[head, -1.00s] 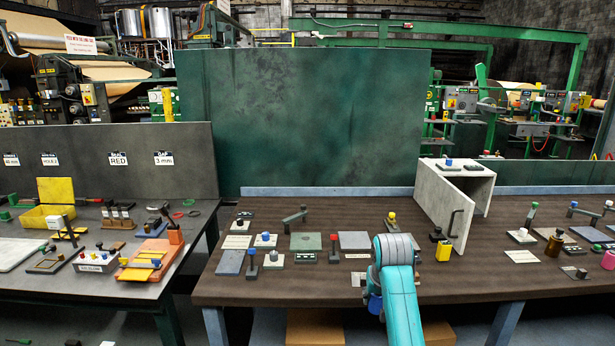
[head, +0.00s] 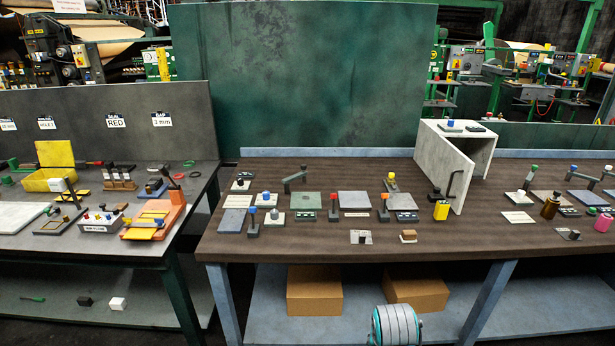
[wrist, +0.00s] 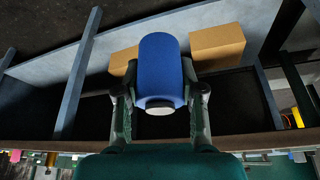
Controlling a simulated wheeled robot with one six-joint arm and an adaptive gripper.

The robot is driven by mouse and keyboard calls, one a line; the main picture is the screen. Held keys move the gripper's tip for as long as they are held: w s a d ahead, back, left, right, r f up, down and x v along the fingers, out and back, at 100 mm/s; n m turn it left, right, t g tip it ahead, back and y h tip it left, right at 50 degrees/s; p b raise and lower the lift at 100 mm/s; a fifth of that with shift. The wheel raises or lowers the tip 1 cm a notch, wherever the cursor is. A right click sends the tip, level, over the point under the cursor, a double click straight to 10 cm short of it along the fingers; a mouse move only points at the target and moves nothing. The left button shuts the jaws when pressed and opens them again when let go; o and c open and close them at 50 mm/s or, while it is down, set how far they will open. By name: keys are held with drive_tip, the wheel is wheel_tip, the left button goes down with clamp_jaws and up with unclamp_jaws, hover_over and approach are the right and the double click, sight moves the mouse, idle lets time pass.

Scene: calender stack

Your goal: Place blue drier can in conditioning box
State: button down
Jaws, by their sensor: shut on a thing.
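The blue drier can (wrist: 160,68) is a blue cylinder with a pale round end, held between the fingers of my gripper (wrist: 160,92) in the wrist view. The two fingers sit on either side of it. In the head view only a part of my arm shows at the bottom edge; the gripper and can are hidden there. The likely conditioning box is a pale grey box (head: 429,142) at the back right of the brown table, with its front panel swung open and a dark handle on it. My gripper is below and in front of the tabletop, away from the box.
Many small fixtures cover the brown table (head: 300,246). Two cardboard boxes, one of them at left (head: 315,291), sit on the lower shelf. A grey table (head: 100,250) stands at left.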

drive_tip(key=s+f+n, duration=0.1)
drive_tip(key=s+f, duration=0.2)
drive_tip(key=f, duration=0.5)
drive_tip(key=s+f+n+y, duration=0.1)
drive_tip(key=s+f, duration=0.3)
drive_tip(key=f, duration=0.4)
drive_tip(key=shift+s+n, duration=0.3)
drive_tip(key=shift+n, duration=0.3)
